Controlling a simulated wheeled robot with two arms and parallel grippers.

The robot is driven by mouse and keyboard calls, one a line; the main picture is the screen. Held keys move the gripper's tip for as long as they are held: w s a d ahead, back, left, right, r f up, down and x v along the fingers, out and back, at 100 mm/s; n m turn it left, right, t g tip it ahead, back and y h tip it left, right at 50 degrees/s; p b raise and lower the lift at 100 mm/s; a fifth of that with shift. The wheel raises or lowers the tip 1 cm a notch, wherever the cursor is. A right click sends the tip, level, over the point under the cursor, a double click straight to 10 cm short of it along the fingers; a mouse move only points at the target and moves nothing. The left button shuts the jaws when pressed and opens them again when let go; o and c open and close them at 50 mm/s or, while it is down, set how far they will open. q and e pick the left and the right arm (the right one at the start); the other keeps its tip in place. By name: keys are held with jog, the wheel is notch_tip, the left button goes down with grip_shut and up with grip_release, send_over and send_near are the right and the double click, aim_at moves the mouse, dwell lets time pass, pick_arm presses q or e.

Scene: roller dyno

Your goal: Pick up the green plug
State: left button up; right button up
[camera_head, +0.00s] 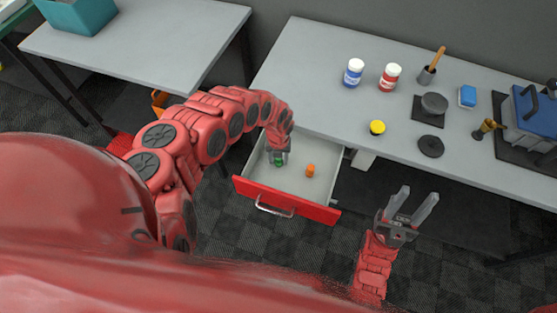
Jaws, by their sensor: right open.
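The green plug (279,163) is in the open drawer (257,187), towards its left side, and is partly hidden by my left gripper. My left gripper (279,159) points down into the drawer, with its fingers at the green plug. I cannot tell whether the fingers are closed on it. An orange plug (310,170) stands in the drawer to the right of the green one. My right gripper (412,208) is open and empty, in front of the bench and to the right of the drawer.
The grey bench (310,75) holds a blue-labelled jar (353,73), a red-labelled jar (389,77), a yellow-topped item (377,128), a black disc (431,146) and a blue block (467,96). A blue machine (530,118) stands at right. The drawer's red front (310,207) sticks out.

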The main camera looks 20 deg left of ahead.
pick_arm(q)
grip_shut()
jog(key=shift+r, duration=0.15)
